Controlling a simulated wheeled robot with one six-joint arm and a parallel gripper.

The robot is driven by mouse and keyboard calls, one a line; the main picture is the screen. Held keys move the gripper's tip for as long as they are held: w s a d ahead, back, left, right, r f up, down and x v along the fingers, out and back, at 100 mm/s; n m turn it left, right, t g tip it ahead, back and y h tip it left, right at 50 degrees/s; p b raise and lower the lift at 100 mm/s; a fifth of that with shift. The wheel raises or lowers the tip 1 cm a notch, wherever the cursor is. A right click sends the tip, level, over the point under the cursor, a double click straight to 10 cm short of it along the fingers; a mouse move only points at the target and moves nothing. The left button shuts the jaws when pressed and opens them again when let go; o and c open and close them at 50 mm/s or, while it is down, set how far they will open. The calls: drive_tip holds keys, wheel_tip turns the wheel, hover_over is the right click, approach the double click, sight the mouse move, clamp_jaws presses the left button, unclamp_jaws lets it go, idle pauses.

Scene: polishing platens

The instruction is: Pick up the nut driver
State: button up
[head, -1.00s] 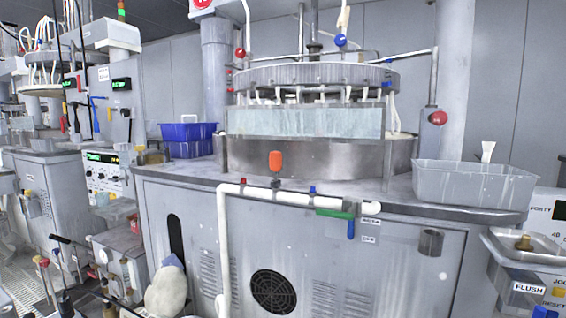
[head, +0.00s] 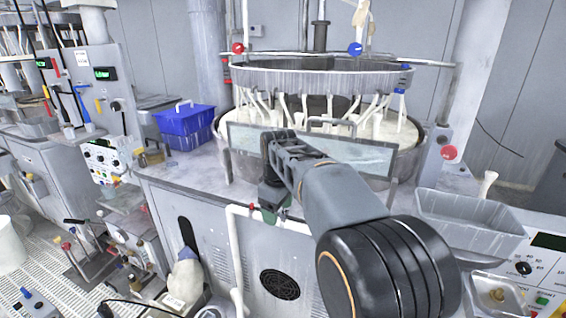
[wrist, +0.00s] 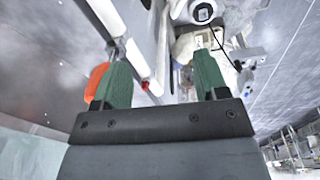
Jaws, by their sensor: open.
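The nut driver shows as an orange handle (wrist: 96,82) in the wrist view, at the left, partly covered by the left finger. It lies beside that finger, outside the gap between the fingers. I cannot tell whether they touch. My gripper (wrist: 160,68) is open, its two green fingers apart with nothing held between them. In the head view my gripper (head: 276,205) is over the front edge of the counter (head: 190,182). My arm and gripper hide the nut driver there.
A clear splash panel (head: 350,157) and the round polishing machine stand close behind my gripper. White pipe (head: 237,250) runs along the cabinet's front. A blue bin (head: 185,128) stands at the left, a grey tray (head: 470,225) at the right.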

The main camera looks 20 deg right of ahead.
drive_tip(key=w+d+r+n+g+p, duration=0.1)
drive_tip(key=w+d+r+n+p, duration=0.15)
drive_tip(key=r, duration=0.25)
drive_tip(key=w+d+r+n+p, duration=0.1)
drive_tip(key=w+d+r+p, duration=0.1)
drive_tip(key=w+r+p, duration=0.3)
drive_tip(key=shift+n, duration=0.25)
drive_tip(key=f, duration=0.2)
drive_tip(key=f+b, duration=0.1)
drive_tip(key=f, duration=0.1)
drive_tip(key=s+f, duration=0.1)
drive_tip(key=f, duration=0.2)
drive_tip(key=shift+d+b, duration=0.15)
drive_tip(key=shift+b, duration=0.15)
drive_tip(key=shift+s+d+f+p, duration=0.1)
drive_tip(key=shift+f+p, duration=0.05)
drive_tip(key=shift+f, duration=1.2)
drive_tip(key=shift+d+f+p, duration=0.1)
drive_tip(key=shift+f+p, duration=0.05)
drive_tip(key=shift+f, duration=1.2)
drive_tip(key=c, duration=1.1)
drive_tip(key=shift+r, duration=0.1)
